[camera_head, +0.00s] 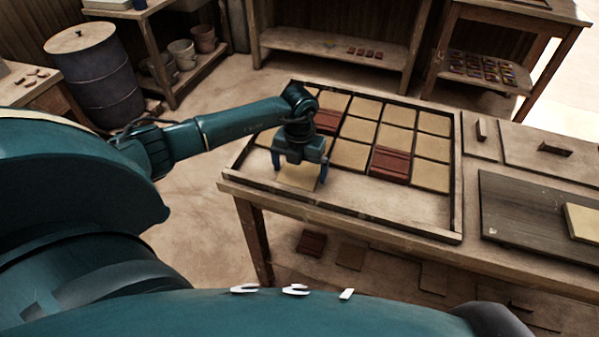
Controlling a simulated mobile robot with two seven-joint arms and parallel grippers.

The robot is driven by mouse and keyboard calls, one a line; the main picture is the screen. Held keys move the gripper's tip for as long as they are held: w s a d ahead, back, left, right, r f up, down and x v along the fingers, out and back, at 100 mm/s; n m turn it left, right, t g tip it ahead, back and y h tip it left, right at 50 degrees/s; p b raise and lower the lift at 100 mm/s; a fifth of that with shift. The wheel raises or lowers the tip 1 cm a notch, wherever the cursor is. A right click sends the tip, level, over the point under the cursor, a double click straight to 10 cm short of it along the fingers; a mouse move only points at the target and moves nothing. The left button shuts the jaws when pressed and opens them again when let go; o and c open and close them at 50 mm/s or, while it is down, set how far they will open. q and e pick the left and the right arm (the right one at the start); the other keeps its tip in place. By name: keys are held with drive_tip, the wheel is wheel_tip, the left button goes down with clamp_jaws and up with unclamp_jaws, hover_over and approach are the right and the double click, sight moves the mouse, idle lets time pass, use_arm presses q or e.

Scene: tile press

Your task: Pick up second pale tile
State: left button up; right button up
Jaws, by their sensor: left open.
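My left gripper (299,176) points down over the near left part of the wooden tray (400,207). It is open, with its two fingers on either side of a pale tile (297,181). I cannot tell whether the fingers touch it. Several more pale tiles (397,139) lie in rows in the tray, with a dark red tile (390,161) in the near row and another red tile (327,121) just behind the gripper. The gripper and wrist hide part of the tiles there. Another pale tile (583,222) lies on a dark board at the right. My right gripper is out of view.
The dark board (520,213) lies on the table right of the tray. Small wooden blocks (555,148) stand behind it. The tray's near right strip is bare. A blue drum (98,75) and shelves with tiles (480,68) stand farther back.

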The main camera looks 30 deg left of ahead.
use_arm(q)
drive_tip(key=shift+r, duration=0.1)
drive_tip(key=c, duration=1)
drive_tip(key=shift+o, duration=0.2)
